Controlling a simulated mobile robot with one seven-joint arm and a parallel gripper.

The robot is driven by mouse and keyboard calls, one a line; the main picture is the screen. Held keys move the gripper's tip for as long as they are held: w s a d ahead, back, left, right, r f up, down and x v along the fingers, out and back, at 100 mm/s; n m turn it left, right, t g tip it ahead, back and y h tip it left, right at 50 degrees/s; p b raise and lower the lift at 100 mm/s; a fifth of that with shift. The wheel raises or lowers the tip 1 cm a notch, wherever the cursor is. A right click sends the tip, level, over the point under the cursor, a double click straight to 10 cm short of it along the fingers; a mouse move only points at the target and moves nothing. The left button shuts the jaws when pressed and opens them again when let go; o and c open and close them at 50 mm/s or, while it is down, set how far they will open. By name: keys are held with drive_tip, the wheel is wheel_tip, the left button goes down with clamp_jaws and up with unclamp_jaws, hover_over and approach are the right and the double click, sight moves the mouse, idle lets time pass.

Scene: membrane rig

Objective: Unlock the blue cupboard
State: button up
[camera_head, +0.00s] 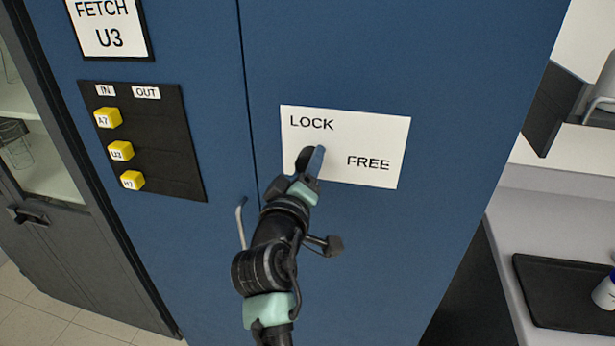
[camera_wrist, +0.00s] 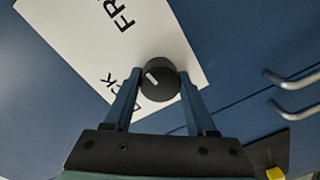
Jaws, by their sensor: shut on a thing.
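The blue cupboard (camera_head: 440,60) fills the middle of the head view. A white plate (camera_head: 385,135) on its right door is marked LOCK at upper left and FREE at lower right; it also shows in the wrist view (camera_wrist: 175,40). A round dark knob (camera_wrist: 160,85) with a white pointer mark stands on the plate. The mark points roughly between the two words. My gripper (camera_head: 314,160) is shut on the knob, one finger on each side in the wrist view (camera_wrist: 160,76).
A metal door handle (camera_head: 241,222) is left of my wrist; two show in the wrist view (camera_wrist: 292,80). A black IN/OUT board (camera_head: 170,140) with yellow tags hangs on the left door, below a FETCH U3 sign (camera_head: 122,48). A counter with a black tray (camera_head: 560,290) is at right.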

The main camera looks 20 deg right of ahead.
drive_tip(key=shift+m+b, duration=0.5)
drive_tip(key=shift+m, duration=0.1)
drive_tip(key=o, duration=1.4)
drive_tip(key=b+v, duration=0.2)
drive_tip(key=v, duration=1.1)
drive_tip(key=shift+b, duration=0.4)
drive_tip(key=shift+r, duration=0.15)
